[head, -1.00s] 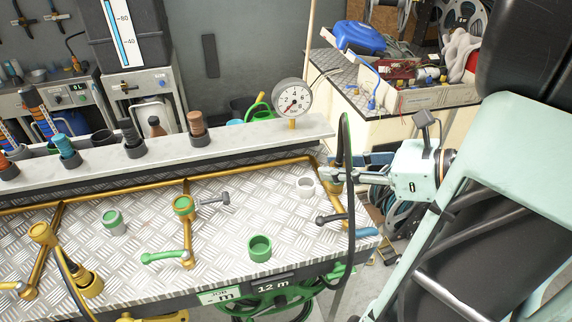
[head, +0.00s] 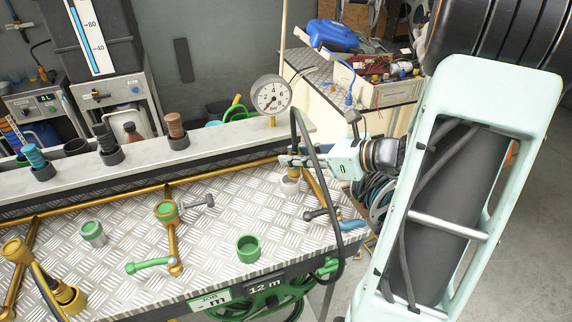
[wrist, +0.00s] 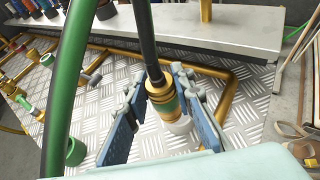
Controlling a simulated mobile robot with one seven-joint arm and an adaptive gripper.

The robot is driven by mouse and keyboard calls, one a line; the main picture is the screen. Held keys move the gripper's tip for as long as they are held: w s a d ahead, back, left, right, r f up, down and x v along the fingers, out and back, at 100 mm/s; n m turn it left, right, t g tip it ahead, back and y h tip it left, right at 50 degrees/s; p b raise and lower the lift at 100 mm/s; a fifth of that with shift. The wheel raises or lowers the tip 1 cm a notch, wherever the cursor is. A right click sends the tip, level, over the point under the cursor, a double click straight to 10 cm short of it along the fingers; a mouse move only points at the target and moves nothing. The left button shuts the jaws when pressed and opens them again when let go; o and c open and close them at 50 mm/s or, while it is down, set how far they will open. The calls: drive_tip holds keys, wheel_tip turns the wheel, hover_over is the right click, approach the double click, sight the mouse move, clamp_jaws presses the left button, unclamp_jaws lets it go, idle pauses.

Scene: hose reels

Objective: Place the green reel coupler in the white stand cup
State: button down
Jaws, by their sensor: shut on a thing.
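My gripper (head: 288,162) is shut on the green reel coupler (wrist: 161,96), a brass fitting with a green band on the end of a black hose. The coupler also shows in the head view (head: 293,172), partly hidden by the fingers. The white stand cup (head: 289,187) stands on the tread plate directly below it. In the wrist view the coupler's lower end lines up with the white cup (wrist: 181,126). I cannot tell whether the end is inside the cup or just above it. The blue fingers flank the coupler.
A brass pipe with a green-ringed fitting (head: 167,212) rises left of centre. A pressure gauge (head: 270,95) stands behind. The black hose loops beside my gripper.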

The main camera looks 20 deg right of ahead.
sight(293, 167)
drive_tip(key=shift+w+a+f, duration=0.15)
drive_tip(key=shift+w+f, duration=0.5)
drive_tip(key=shift+f, duration=0.1)
drive_tip(key=shift+w+f+b, duration=0.2)
drive_tip(key=shift+f+b, duration=0.15)
drive_tip(key=shift+f, duration=1.4)
drive_tip(key=shift+f, duration=0.1)
drive_tip(key=shift+f, duration=0.15)
drive_tip(key=c, duration=1.7)
unclamp_jaws()
drive_tip(key=shift+o, duration=0.2)
drive_tip(key=shift+r, duration=0.2)
drive_tip(key=shift+s+d+r, duration=0.15)
drive_tip(key=shift+s+d, duration=0.05)
drive_tip(key=v, duration=1.1)
drive_tip(key=shift+s+p, duration=0.2)
drive_tip(key=shift+p, duration=0.1)
